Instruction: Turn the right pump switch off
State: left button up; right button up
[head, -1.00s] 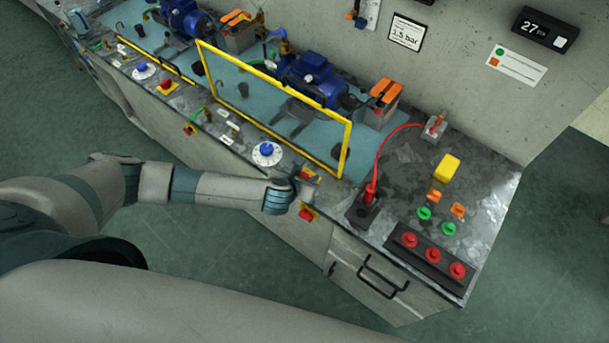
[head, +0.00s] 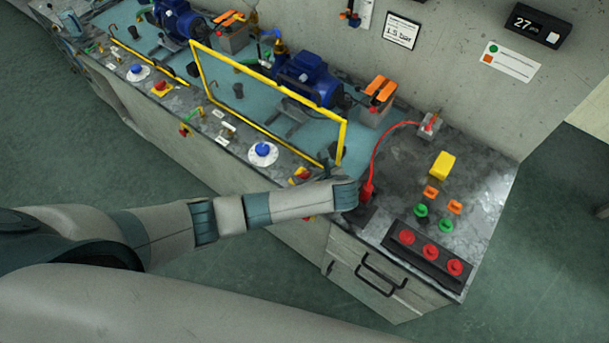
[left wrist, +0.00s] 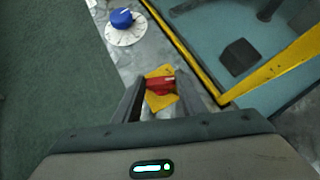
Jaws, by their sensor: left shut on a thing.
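The right pump switch (head: 300,175) is a red handle on a yellow plate, on the bench top right of the white dial with a blue knob. In the left wrist view its red handle (left wrist: 160,86) lies between the fingers of my left gripper (left wrist: 158,90), which is shut on it. The yellow plate (left wrist: 162,101) shows around the handle. In the head view my wrist and forearm cover part of the switch's surroundings, and the fingertips are hard to make out. My right gripper is not in view.
A yellow-framed clear guard (head: 341,140) stands just behind the switch. The blue-knobbed dial (head: 263,154) is to its left. A red plug with a cable (head: 367,192) stands close to my left wrist. Red buttons (head: 430,252) sit at the front right. A similar switch (head: 161,88) is farther left.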

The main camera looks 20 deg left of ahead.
pick_arm(q)
jog(key=shift+w+d+n+g+y, duration=0.15)
jog(key=shift+n+g+y, duration=0.55)
jog(key=shift+n+g, duration=0.65)
jog(key=shift+n+t, duration=0.25)
jog(key=o, duration=1.1)
jog(key=shift+c, duration=0.2)
jog(key=shift+w+r, duration=0.1)
